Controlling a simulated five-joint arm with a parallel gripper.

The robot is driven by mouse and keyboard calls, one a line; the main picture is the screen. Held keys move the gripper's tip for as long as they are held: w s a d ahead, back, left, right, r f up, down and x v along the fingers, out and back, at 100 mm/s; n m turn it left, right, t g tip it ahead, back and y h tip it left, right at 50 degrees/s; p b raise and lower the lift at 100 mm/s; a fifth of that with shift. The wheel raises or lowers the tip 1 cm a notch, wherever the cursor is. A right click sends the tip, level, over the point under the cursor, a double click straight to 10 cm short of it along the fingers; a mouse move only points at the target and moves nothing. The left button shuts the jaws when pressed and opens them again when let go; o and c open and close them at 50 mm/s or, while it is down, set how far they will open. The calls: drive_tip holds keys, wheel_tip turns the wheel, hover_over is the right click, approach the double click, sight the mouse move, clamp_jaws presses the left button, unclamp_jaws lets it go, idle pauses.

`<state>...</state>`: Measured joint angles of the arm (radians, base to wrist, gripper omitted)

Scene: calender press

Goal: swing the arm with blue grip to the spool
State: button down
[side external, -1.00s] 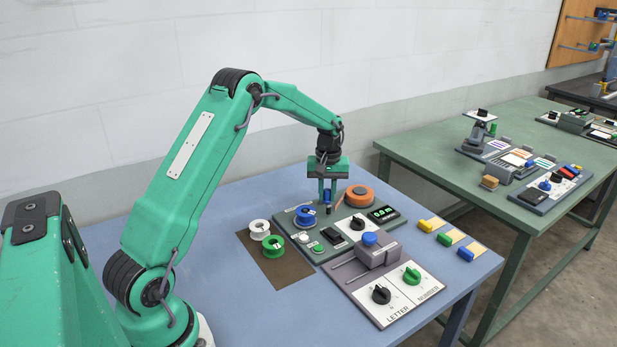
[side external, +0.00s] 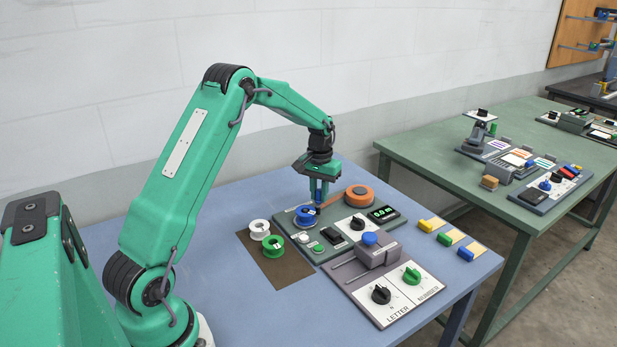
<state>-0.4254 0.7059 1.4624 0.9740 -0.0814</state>
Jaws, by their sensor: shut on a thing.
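The orange swing arm (side external: 328,203) reaches from its round orange hub (side external: 359,196) towards the blue spool (side external: 306,212). Its blue grip (side external: 319,187) shows between the fingers of my gripper (side external: 318,192), which is shut on it. My gripper is tilted and stands just behind and above the blue spool. The spool sits on the left part of the grey-green panel (side external: 322,256). The fingers partly hide the tip of the arm, so I cannot tell whether it touches the spool.
A white spool (side external: 259,229) and a green spool (side external: 273,246) stand on a brown mat (side external: 288,272) at the left. The panel also carries a black knob (side external: 357,223) and a green display (side external: 383,213). A lever unit with a blue knob (side external: 370,239) stands in front.

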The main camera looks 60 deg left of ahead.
sight(319, 190)
drive_tip(key=shift+a+r, duration=0.1)
drive_tip(key=c, duration=1.3)
unclamp_jaws()
wheel_tip(319, 190, up, 7)
drive_tip(key=shift+r, duration=0.4)
